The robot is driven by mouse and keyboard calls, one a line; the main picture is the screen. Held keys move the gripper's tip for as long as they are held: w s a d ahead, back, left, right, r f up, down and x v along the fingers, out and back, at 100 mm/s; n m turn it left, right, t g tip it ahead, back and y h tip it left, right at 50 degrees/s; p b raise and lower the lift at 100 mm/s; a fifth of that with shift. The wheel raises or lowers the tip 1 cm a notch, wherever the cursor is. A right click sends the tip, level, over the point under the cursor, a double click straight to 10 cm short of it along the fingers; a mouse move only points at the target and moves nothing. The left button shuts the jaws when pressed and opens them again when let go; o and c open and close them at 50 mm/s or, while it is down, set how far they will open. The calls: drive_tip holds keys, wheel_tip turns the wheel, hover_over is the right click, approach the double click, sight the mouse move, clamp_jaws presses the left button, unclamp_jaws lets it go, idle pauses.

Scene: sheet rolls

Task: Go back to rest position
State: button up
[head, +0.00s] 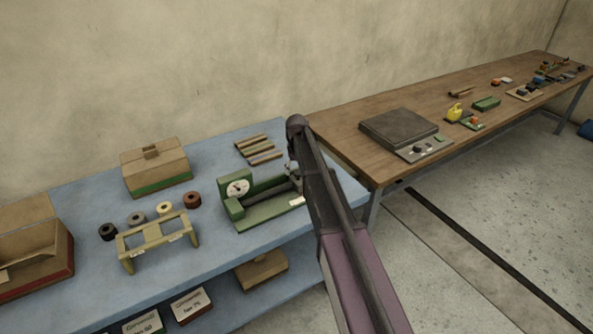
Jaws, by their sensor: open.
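My arm rises from the bottom of the head view and reaches over the right part of the blue table (225,262). Its dark upper joint stands in front of the gap between the two tables. My gripper cannot be made out; it seems hidden behind my own arm. A green machine with a round white dial (238,188) stands on the blue table just left of the arm. The arm covers the machine's right end, so I cannot tell whether anything touches it there.
A yellowish stand (157,238), several small rolls (165,209), a cardboard box with a green band (155,168), brown rods (258,149) and an open box (35,245) occupy the blue table. A wooden table (350,118) at right holds a dark flat device (399,131).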

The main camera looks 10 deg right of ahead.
drive_tip(key=shift+s, duration=0.1)
drive_tip(key=s+d+r+m+p, duration=0.1)
drive_tip(key=s+d, duration=0.1)
drive_tip(key=s, duration=2.9)
drive_tip(key=shift+d+r, duration=0.2)
